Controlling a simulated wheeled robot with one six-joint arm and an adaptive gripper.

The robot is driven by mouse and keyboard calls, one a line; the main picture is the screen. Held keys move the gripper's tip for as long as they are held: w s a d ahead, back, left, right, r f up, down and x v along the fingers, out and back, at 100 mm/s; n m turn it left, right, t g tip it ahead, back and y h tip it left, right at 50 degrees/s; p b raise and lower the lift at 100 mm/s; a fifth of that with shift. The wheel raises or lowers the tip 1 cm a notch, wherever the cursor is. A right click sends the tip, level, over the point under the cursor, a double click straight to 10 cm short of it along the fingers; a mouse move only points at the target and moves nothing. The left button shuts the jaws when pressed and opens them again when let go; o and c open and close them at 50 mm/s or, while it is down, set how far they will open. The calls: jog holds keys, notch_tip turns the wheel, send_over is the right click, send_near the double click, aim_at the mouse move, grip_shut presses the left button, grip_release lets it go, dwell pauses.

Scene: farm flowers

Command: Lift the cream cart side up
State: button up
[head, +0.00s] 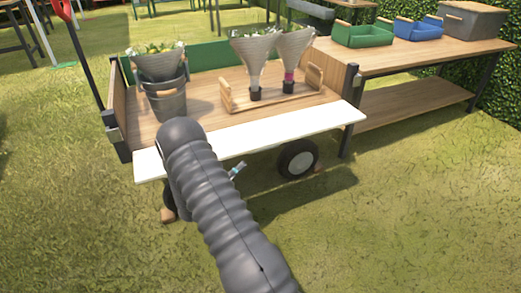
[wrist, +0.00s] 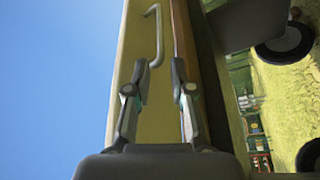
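The cream cart side (head: 290,130) is folded down at the front of the cart, lying about level in the head view. In the wrist view the cream side (wrist: 138,50) fills the middle, with a bent grey metal handle (wrist: 156,35) on it. My gripper (wrist: 156,85) is open, its two fingers apart, with the cream panel showing between and beyond them. The handle's lower end lies between the fingertips; I cannot tell whether anything touches. In the head view my arm hides most of the gripper and part of the panel.
The wooden cart bed (head: 200,118) carries a grey bucket (head: 165,98) of flowers and a wooden tray (head: 280,100) with two wrapped bouquets. A cart wheel (head: 298,160) is below. A wooden table (head: 410,62) with bins stands at right. Grass in front is clear.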

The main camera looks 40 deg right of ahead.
aim_at(260, 139)
jog(key=p+x, duration=0.1)
jog(key=x, duration=1)
jog(key=shift+d+r, duration=0.1)
jog(key=shift+d, duration=0.15)
jog(key=shift+c, duration=0.3)
grip_shut()
